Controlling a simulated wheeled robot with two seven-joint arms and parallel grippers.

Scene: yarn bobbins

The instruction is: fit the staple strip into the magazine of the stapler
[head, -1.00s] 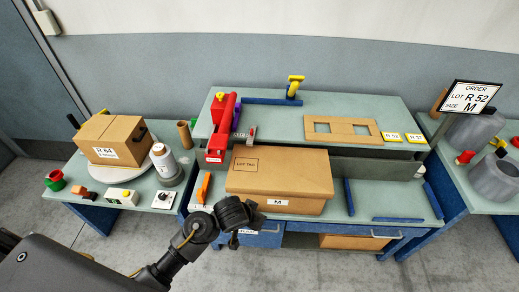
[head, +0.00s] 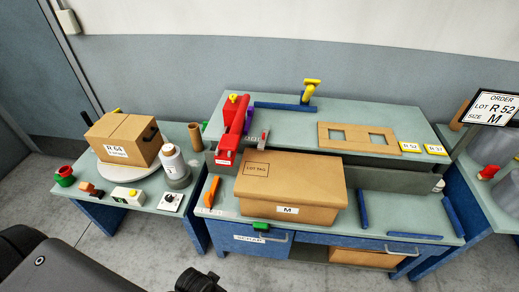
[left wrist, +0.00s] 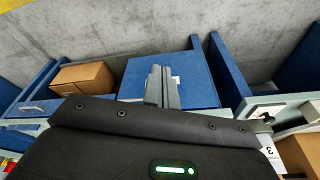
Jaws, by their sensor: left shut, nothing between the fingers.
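A red device (head: 238,116) with a long raised arm, which looks like the stapler, stands at the left end of the raised shelf. A red block (head: 226,157) sits below its front end. I cannot make out a staple strip or the inside of a magazine. In the left wrist view my left gripper (left wrist: 161,80) has its grey fingers together and empty, over a blue panel of the bench. In the head view only dark links of my left arm show at the bottom edge. My right gripper is in neither view.
A closed cardboard box (head: 290,188) fills the middle of the bench top (head: 400,222). An orange tool (head: 212,192) lies left of it, and a green item (head: 261,226) is at the front edge. Blue bars (head: 451,213) lie at the right. The left table holds another box (head: 125,138) and a cone (head: 174,164).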

